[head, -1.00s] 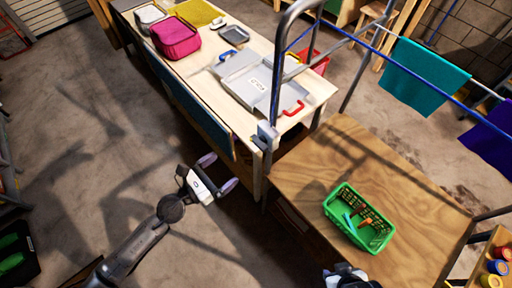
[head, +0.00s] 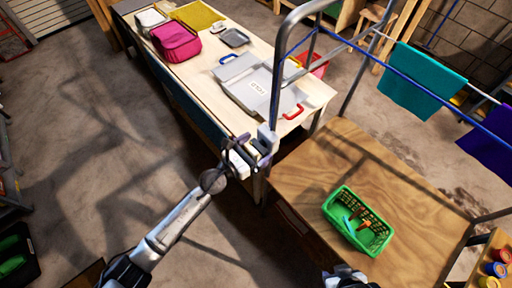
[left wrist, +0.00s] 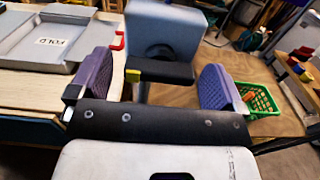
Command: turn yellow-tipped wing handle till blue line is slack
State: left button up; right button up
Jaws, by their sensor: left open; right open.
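The black wing handle (left wrist: 162,73) with one yellow tip (left wrist: 132,75) sits on a grey-blue block (left wrist: 165,25) in the left wrist view. In the head view the block (head: 267,137) is on the metal frame's post at the table corner. My left gripper (head: 255,152) is at the block; its purple fingers are open on either side of the handle (left wrist: 158,84), with gaps visible. The handle lies roughly level across the view. The blue line (head: 430,83) runs straight along the frame. My right gripper (head: 345,276) is partly cut off at the bottom edge.
The pale table (head: 215,82) holds a grey case (head: 245,100) and a pink bag (head: 176,40). A green basket (head: 338,205) stands on the wooden top (head: 300,175). Teal cloth (head: 420,80) and purple cloth (head: 490,140) hang on the right.

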dwell(0.3)
pick_arm(q)
jog(key=c, duration=0.9)
